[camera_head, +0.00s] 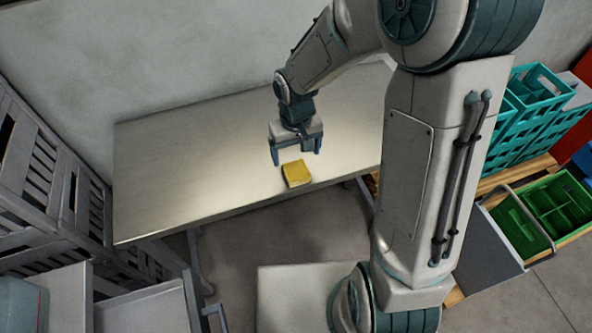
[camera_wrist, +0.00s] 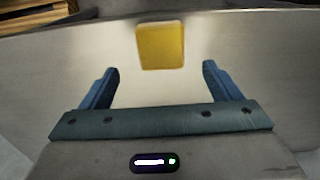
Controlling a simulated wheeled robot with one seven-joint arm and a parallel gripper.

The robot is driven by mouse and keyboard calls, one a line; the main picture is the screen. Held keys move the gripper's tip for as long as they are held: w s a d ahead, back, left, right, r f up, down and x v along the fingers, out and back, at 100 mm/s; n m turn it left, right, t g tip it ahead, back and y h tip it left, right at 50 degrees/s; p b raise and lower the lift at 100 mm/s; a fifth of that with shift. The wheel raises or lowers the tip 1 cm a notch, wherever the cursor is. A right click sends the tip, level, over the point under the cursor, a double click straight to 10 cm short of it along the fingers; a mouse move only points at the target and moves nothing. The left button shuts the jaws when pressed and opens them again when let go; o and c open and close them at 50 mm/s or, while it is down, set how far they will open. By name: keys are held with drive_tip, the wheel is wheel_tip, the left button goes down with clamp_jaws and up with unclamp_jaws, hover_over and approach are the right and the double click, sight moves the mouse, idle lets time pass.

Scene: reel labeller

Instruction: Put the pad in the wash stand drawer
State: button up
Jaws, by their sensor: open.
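The pad (camera_head: 296,173) is a small yellow block lying on the pale table near its front edge. It also shows in the wrist view (camera_wrist: 161,46), beyond the fingertips and centred between them. My gripper (camera_head: 296,158) is open and empty, above the table just behind the pad. Its two blue fingers show apart in the wrist view (camera_wrist: 160,75). A grey unit with an open drawer (camera_head: 145,308) stands at the lower left in the head view; I cannot tell for sure that it is the wash stand. The drawer's inside is partly cut off by the frame.
The table top (camera_head: 190,165) is otherwise clear. Grey slatted crates (camera_head: 35,160) stand at the left. Teal crates (camera_head: 525,110) and a green divided tray (camera_head: 555,205) are at the right. A wall runs behind the table.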

sight(296, 169)
drive_tip(key=shift+s+f+p, duration=0.15)
drive_tip(key=shift+f+p, duration=0.05)
drive_tip(key=shift+f, duration=1.55)
drive_tip(key=shift+s+f+p, duration=0.15)
drive_tip(key=shift+f, duration=1.6)
drive_tip(key=c, duration=1.2)
drive_tip(key=shift+o, duration=0.2)
drive_tip(key=shift+r, duration=0.15)
